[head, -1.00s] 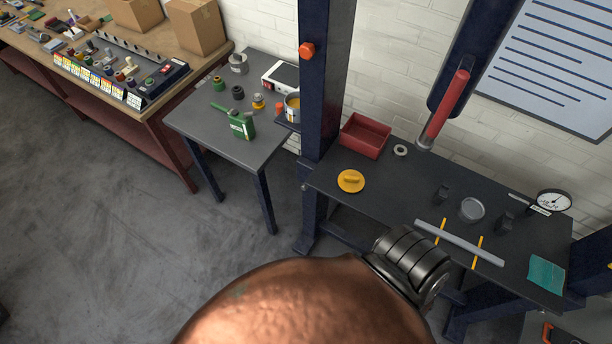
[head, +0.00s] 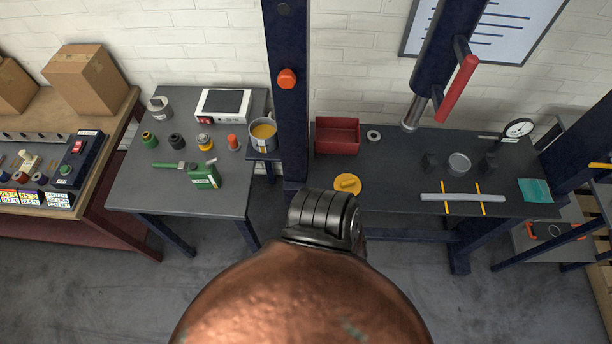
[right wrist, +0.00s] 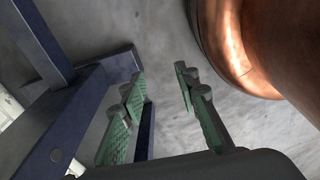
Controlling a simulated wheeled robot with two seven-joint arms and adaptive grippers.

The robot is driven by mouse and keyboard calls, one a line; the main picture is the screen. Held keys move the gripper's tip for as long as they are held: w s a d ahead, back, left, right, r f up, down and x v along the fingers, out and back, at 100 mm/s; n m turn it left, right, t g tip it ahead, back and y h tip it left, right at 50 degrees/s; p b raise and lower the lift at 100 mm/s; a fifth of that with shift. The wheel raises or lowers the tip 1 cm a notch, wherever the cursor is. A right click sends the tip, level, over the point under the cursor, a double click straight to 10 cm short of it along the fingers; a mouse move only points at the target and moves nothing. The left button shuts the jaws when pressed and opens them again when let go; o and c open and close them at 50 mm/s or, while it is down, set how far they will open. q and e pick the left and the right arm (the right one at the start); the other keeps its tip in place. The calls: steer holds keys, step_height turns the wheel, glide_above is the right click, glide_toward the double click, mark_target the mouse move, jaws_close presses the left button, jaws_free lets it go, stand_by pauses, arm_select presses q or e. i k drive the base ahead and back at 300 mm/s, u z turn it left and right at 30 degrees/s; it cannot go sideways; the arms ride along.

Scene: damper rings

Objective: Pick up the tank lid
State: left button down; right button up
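A yellow round lid (head: 347,184) with a raised grip on top lies flat near the front left edge of the dark press table (head: 395,170); it fits the tank lid. Its lower edge is close to a black ribbed part in the head view. My right gripper (right wrist: 161,86) shows in the right wrist view, its two green-padded fingers apart and nothing between them. Grey floor and dark blue frame legs lie beyond them. The lid is not in the right wrist view. My left gripper is not in view.
A red bin (head: 337,136) and a small ring (head: 373,135) lie behind the lid. The press post (head: 288,120) stands to its left, and the red-handled press lever (head: 457,90) hangs above.

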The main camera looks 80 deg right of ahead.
mark_target(344, 182)
steer(key=i, duration=0.85)
steer(key=z, duration=2.25)
